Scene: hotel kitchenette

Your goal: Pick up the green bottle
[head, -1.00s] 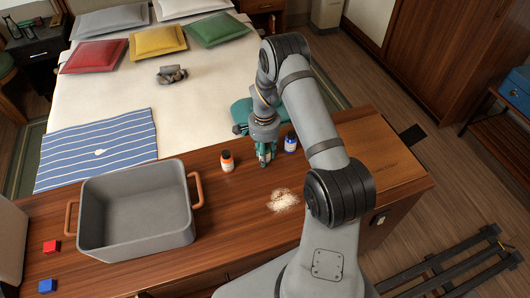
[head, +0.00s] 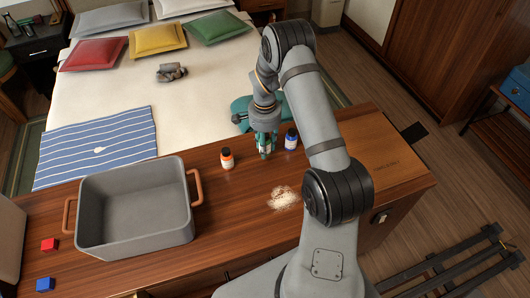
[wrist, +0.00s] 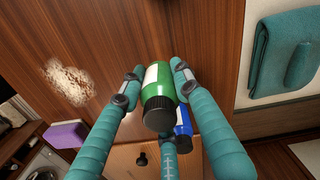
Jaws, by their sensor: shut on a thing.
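The green bottle (wrist: 164,78), with a white label and black cap, sits between the teal fingers of my gripper (wrist: 160,82) in the wrist view. The fingers are shut on it from both sides. In the head view my gripper (head: 265,151) points down over the wooden counter, between an orange bottle and a blue bottle. There the fingers mostly hide the green bottle. I cannot tell clearly how far its base is from the counter.
The blue bottle (head: 291,140) stands close on the right and the orange bottle (head: 227,159) on the left. Pale powder (head: 283,198) lies in front.

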